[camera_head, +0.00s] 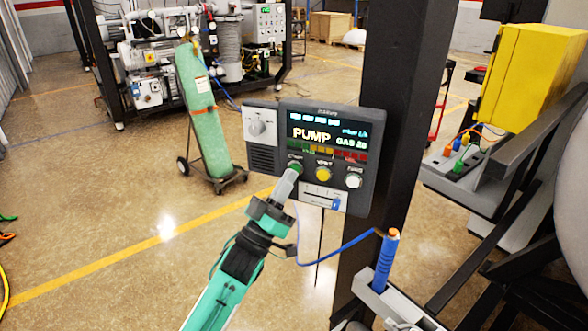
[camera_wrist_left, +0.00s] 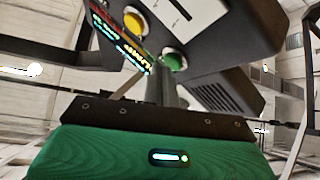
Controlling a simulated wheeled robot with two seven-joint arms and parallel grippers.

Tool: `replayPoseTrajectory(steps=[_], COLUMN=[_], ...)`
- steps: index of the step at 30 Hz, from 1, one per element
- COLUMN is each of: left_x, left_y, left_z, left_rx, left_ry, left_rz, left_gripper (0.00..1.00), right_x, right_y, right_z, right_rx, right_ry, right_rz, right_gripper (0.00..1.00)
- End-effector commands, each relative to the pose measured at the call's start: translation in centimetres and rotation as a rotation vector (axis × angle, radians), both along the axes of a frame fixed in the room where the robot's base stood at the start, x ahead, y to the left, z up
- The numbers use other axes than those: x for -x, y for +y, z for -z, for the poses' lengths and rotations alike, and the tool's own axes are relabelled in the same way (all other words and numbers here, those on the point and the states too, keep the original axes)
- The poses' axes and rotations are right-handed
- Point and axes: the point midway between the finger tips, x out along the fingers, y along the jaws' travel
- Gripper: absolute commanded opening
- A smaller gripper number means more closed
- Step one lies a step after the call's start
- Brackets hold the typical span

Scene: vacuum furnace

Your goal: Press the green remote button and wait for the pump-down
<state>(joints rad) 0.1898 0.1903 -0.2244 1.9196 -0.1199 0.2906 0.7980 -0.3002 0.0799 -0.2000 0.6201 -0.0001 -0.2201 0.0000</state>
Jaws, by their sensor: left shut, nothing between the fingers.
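The remote box (camera_head: 268,158) is a dark panel fixed to a black post, and its lit display (camera_head: 326,134) reads PUMP. My left gripper (camera_head: 291,172) is shut and empty, with its fingertips at the green button (camera_head: 295,166) in the lower left of the panel. The fingers mostly cover that button in the head view. In the left wrist view the green button (camera_wrist_left: 174,62) shows just beyond the fingertips (camera_wrist_left: 162,80). I cannot tell whether it is pressed in. A yellow button (camera_head: 323,174) and a white button (camera_head: 353,181) sit to its right. My right gripper is out of view.
A black post (camera_head: 400,90) stands behind the box. A blue cable runs to a blue handheld probe (camera_head: 384,262) at lower right. A green gas cylinder (camera_head: 205,120) on a cart and pump equipment (camera_head: 150,55) stand behind left. The floor at left is mostly clear.

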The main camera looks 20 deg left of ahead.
Motion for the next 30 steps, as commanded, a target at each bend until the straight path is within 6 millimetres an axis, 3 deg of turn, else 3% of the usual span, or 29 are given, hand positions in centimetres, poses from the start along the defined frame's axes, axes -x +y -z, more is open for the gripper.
replayPoseTrajectory(steps=[15, 30], left_x=[1.1, 5.5], left_y=[0.2, 0.8], left_z=[0.0, 0.0], left_rx=[0.000, -0.001], left_ry=[0.000, 0.001], left_rz=[0.000, 0.000], left_gripper=[0.00, 0.00], right_x=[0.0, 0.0], right_y=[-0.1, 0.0], right_z=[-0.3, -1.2], right_rx=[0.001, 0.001], right_ry=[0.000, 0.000], right_rz=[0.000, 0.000], right_gripper=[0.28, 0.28])
